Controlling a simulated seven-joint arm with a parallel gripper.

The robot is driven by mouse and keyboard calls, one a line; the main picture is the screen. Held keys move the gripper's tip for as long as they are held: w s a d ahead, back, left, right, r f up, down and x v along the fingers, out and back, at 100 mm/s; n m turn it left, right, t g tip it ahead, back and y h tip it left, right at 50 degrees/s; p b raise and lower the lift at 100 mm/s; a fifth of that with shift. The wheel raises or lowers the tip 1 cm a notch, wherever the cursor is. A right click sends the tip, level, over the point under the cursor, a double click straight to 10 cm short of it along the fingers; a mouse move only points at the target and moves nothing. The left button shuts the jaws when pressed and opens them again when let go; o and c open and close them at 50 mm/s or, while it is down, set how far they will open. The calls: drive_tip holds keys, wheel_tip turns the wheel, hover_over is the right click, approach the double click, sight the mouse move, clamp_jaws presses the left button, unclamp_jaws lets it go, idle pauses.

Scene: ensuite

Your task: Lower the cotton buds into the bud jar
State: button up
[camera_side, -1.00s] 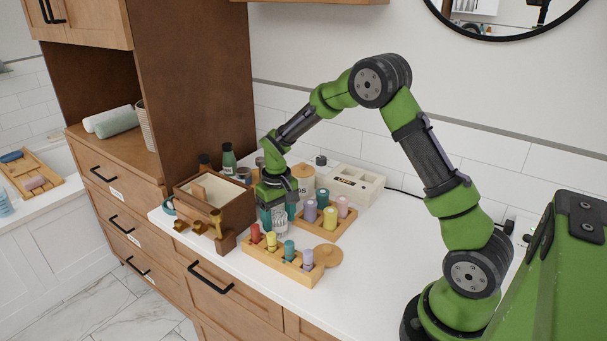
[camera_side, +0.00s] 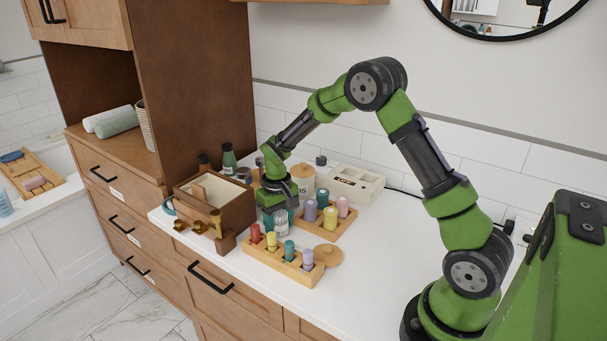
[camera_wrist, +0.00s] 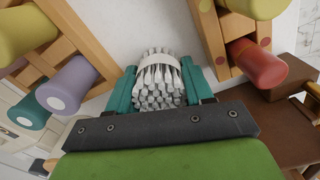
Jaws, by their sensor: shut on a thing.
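The cotton buds (camera_wrist: 157,82) are a tight bundle of white sticks with a white band around it. In the wrist view they sit between the teal fingers of my gripper (camera_wrist: 159,88), which is shut on them. In the side view my gripper (camera_side: 279,218) points down over the counter, between the wooden box and the peg racks. A pale, see-through shape (camera_side: 282,229) shows at and below the fingertips. I cannot tell how much of it is the bud jar and how much is buds. No jar rim shows clearly in the wrist view.
A rack of coloured pegs (camera_side: 283,262) stands close in front and another (camera_side: 326,222) to the right. A wooden box (camera_side: 238,212) with brass hooks stands left. A round wooden disc (camera_side: 328,255) lies near the front rack.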

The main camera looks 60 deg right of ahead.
sight(278, 213)
wheel_tip(278, 213, up, 9)
drive_tip(key=shift+r, duration=0.1)
drive_tip(key=r, duration=0.1)
drive_tip(key=d+r, duration=0.1)
drive_tip(key=w+r, duration=0.1)
drive_tip(key=shift+d, duration=0.15)
drive_tip(key=w+d, duration=0.3)
drive_tip(key=d, duration=0.2)
drive_tip(key=shift+w+d, duration=0.2)
drive_tip(key=shift+w, duration=0.05)
idle(0.5)
